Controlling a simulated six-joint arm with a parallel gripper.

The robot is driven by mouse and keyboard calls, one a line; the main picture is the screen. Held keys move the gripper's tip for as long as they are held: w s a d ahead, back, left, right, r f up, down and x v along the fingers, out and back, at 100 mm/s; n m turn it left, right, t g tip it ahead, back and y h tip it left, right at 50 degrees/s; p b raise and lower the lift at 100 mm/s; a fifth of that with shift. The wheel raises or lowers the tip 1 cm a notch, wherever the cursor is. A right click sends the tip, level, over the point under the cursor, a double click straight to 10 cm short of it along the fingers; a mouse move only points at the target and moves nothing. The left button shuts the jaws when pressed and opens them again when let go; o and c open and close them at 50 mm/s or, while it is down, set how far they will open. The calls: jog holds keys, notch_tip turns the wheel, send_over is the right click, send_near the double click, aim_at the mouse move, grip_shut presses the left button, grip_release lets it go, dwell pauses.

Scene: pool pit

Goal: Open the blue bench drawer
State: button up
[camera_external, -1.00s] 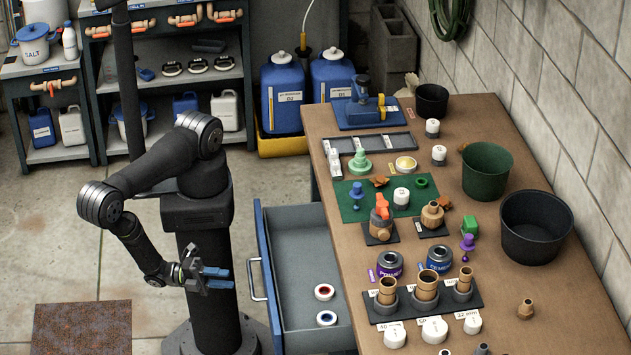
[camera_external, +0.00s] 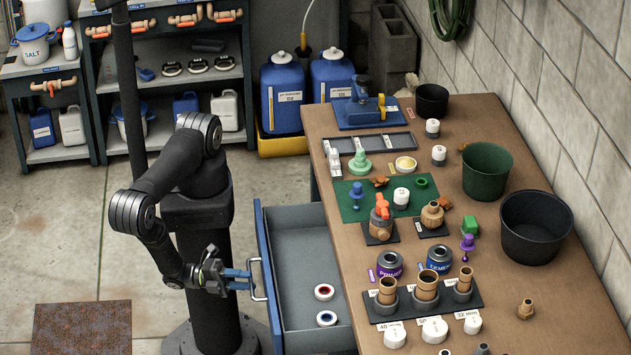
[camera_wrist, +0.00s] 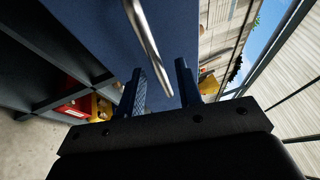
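The blue bench drawer (camera_external: 263,275) is pulled out from the bench's left side, and its grey inside shows. Two small white rings, one with a red centre (camera_external: 324,292) and one with a blue centre (camera_external: 327,318), lie in it. Its metal bar handle (camera_external: 255,280) is on the drawer front. My gripper (camera_external: 248,280) is right at the handle, fingers pointing to the drawer front. In the wrist view, the handle (camera_wrist: 147,45) reaches down between the tips of my two separated fingers (camera_wrist: 163,82). Contact with the handle cannot be told.
The bench top (camera_external: 468,300) holds pipe fittings on a black stand, cans, a green mat (camera_external: 345,210) and dark buckets (camera_external: 535,228). Blue jugs (camera_external: 283,92) stand in a yellow tray behind. The floor to the left is clear around a rusty plate (camera_external: 82,328).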

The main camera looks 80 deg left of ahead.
grip_shut()
jog(key=s, duration=0.3)
jog(key=shift+s, duration=0.2)
grip_release()
dwell(0.5)
